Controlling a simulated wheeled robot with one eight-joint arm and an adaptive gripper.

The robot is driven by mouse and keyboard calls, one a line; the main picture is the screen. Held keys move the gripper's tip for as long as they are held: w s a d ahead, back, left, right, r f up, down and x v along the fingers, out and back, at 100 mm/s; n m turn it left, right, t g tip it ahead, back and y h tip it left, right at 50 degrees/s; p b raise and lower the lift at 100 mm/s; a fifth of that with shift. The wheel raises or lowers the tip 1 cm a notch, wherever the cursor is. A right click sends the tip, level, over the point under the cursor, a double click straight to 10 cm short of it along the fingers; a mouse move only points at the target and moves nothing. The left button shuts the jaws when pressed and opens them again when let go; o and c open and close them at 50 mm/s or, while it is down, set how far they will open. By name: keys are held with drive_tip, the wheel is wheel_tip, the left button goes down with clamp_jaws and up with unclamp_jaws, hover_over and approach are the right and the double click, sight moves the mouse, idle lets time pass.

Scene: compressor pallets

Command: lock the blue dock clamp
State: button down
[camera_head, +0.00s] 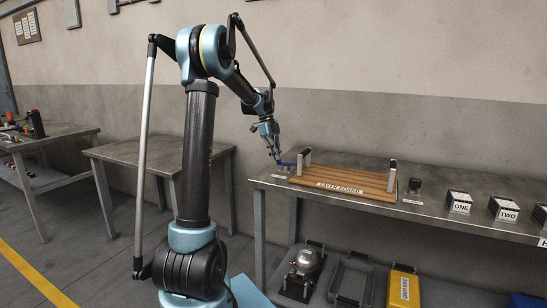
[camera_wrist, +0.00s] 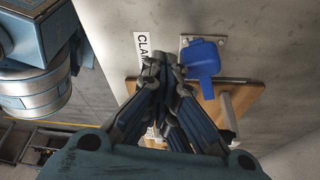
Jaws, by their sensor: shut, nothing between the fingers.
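The blue dock clamp (camera_head: 287,164) sits at the left end of the steel bench, beside the wooden board. In the wrist view the clamp (camera_wrist: 204,66) is a blue lever on a small grey plate, next to a white label whose text is partly hidden. My gripper (camera_head: 276,156) points down close to the clamp. In the wrist view my gripper (camera_wrist: 165,68) is shut and empty, its fingertips just left of the blue lever. I cannot tell whether they touch it.
The wooden layer board (camera_head: 345,182) with two upright metal-and-black handles lies right of the clamp. Blocks marked ONE (camera_head: 459,201) and TWO (camera_head: 504,208) stand farther right. A silver compressor (camera_head: 304,265) and a yellow case (camera_head: 403,288) are below. An empty table (camera_head: 155,153) stands left.

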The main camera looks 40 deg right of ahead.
wheel_tip(320, 180, up, 9)
drive_tip(key=w+d, duration=0.2)
drive_tip(key=shift+w+d+r, duration=0.15)
drive_tip(key=shift+w+r, duration=0.05)
drive_tip(key=shift+w, duration=0.1)
idle(0.6)
drive_tip(key=s+a+f+n+t, duration=0.15)
drive_tip(key=a+n, duration=0.65)
drive_tip(key=a, duration=0.9)
drive_tip(key=s+a+f+n+t, duration=0.15)
drive_tip(key=a+n, duration=0.65)
drive_tip(key=a, duration=0.8)
drive_tip(key=s+a+f+n+t, duration=0.1)
drive_tip(key=s+a+f+n, duration=0.7)
drive_tip(key=a, duration=0.3)
drive_tip(key=s+a+f+n+t, duration=0.2)
drive_tip(key=s+a+f+n, duration=0.6)
drive_tip(key=a+f+n, duration=0.1)
wheel_tip(320, 180, down, 2)
drive_tip(key=shift+s+a+f+n+y, duration=0.1)
drive_tip(key=shift+s+a+n+y, duration=0.3)
drive_tip(key=shift+a, duration=0.45)
drive_tip(key=shift+d, duration=0.15)
